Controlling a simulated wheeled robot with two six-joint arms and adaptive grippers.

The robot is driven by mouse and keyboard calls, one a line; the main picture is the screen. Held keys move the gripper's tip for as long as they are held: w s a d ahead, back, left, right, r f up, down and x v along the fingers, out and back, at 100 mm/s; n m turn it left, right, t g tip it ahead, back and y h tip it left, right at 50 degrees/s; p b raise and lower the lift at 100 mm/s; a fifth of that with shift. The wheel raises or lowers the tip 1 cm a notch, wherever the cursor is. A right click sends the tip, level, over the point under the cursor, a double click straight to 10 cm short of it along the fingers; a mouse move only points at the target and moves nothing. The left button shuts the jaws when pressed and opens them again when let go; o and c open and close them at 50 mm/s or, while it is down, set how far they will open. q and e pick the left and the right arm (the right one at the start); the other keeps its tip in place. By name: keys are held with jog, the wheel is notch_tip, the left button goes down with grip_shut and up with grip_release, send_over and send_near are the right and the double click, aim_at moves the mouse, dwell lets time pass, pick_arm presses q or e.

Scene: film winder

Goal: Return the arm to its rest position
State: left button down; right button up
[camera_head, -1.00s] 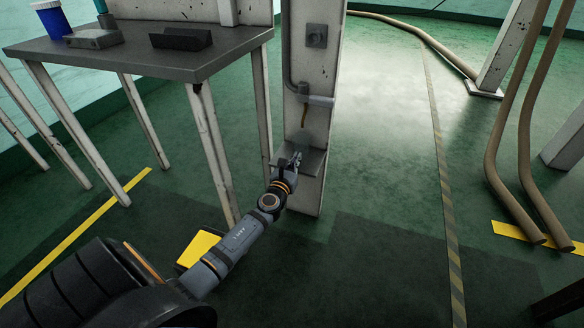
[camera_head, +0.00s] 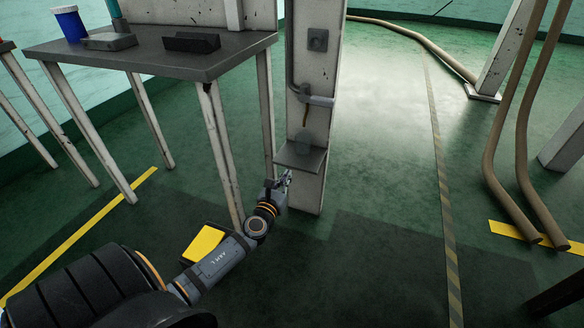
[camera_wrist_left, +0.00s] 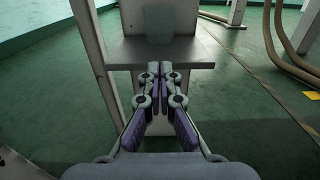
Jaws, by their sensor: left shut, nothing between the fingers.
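My left gripper (camera_head: 285,180) is shut and empty, just below and left of the small shelf on the white post. In the left wrist view the shut fingertips (camera_wrist_left: 161,68) point at the front of the shelf (camera_wrist_left: 190,52). My left arm (camera_head: 225,256) reaches in from the lower left, low over the floor. The small grey shelf (camera_head: 290,155) carries a pale grey, cup-like object (camera_head: 304,139), which also shows in the left wrist view (camera_wrist_left: 158,24). My right gripper is not in view.
A grey table (camera_head: 130,62) with a blue-and-white container (camera_head: 70,25) and dark blocks (camera_head: 191,42) stands at left, its legs close to my left arm. The white post (camera_head: 312,85) rises beyond the gripper. Brown pipes (camera_head: 527,130) stand at right. The green floor between is clear.

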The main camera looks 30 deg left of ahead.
pick_arm(q)
jog(key=shift+v, duration=1.55)
